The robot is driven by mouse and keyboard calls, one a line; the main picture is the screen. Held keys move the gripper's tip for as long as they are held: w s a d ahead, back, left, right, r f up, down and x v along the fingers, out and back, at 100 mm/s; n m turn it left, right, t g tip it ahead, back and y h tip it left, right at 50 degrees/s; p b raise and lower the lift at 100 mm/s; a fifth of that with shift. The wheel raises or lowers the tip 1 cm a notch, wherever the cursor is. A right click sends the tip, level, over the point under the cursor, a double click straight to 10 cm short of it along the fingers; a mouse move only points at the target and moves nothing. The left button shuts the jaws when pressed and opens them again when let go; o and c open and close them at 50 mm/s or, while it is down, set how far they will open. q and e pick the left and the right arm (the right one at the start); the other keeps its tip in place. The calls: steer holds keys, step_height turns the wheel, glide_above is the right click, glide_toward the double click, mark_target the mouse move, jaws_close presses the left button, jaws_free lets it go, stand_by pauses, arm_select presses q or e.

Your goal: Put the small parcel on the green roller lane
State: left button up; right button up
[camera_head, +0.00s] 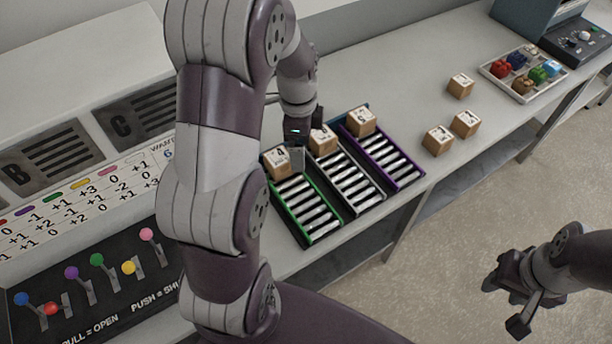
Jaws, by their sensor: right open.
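A brown parcel (276,163) marked 4 sits at the upper end of the green roller lane (303,211). My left gripper (297,150) is over the upper end of the lanes, with a finger just right of this parcel. My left arm hides much of that gripper, so its opening and any contact are unclear. My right gripper (508,303) is open and empty over the floor at lower right. I cannot tell which parcel is the small one, as several look alike in size.
Parcels also sit on the grey lane (348,184), partly hidden, and the purple lane (385,161). Three loose parcels (461,86) stand on the bench right of the lanes. A tray (524,74) of coloured items is behind them. A lever panel (95,285) is at left.

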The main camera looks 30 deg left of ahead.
arm_select(q)
steer(key=s+d+n+t, duration=0.1)
steer(key=s+d+n, duration=0.8)
steer(key=n, duration=0.4)
steer(key=shift+s, duration=0.7)
